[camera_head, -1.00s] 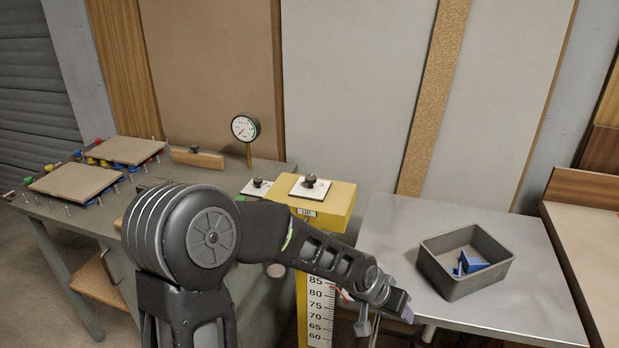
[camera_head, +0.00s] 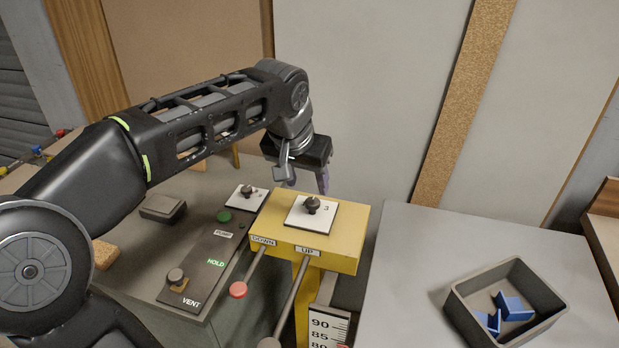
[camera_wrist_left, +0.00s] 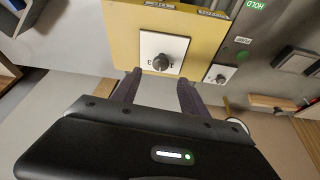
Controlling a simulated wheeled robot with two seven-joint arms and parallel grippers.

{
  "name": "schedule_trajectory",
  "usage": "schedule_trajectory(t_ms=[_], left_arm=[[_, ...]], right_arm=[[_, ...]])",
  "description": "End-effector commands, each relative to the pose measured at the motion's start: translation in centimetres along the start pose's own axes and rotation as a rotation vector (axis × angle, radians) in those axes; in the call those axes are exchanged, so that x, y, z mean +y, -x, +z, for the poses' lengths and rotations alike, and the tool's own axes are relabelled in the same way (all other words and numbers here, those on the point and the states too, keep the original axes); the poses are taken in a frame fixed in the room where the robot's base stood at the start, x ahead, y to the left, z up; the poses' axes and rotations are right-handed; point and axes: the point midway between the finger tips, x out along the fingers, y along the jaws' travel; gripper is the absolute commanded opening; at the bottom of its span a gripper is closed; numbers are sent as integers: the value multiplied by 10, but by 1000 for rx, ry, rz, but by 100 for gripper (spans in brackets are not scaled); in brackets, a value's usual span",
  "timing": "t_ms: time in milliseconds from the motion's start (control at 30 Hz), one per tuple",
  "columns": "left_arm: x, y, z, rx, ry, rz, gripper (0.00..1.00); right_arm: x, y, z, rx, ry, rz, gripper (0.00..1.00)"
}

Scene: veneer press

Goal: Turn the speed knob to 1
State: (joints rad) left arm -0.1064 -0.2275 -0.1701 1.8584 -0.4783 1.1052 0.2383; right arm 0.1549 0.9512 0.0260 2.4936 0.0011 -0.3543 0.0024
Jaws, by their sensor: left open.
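A dark knob (camera_head: 312,204) stands on a white plate on top of the yellow box (camera_head: 345,250). A "3" shows on the plate; the other marks are too small to read. The knob also shows in the left wrist view (camera_wrist_left: 161,62). My left gripper (camera_head: 307,184) is open and empty behind the knob, its purple-grey fingers pointing down. In the left wrist view the fingertips (camera_wrist_left: 158,82) are spread to either side of the knob's line, apart from it. A second, smaller dark knob (camera_head: 248,189) sits on a white plate on the grey panel. My right gripper is out of view.
Levers with a red ball (camera_head: 238,290) and a grey ball (camera_head: 269,343) stick out in front of the yellow box. A grey bin (camera_head: 462,310) with blue pieces stands right.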

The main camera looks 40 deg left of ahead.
Motion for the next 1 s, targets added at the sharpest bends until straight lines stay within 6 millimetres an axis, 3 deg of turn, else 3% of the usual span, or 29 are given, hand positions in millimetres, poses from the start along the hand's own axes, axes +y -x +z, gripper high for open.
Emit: schedule_trajectory(t_ms=[467, 1000], left_arm=[[-2, -3, 1, -5, 3, -4, 51], [-2, -72, 1, -5, 2, -4, 51]], right_arm=[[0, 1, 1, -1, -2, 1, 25], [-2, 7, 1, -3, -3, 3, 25]])
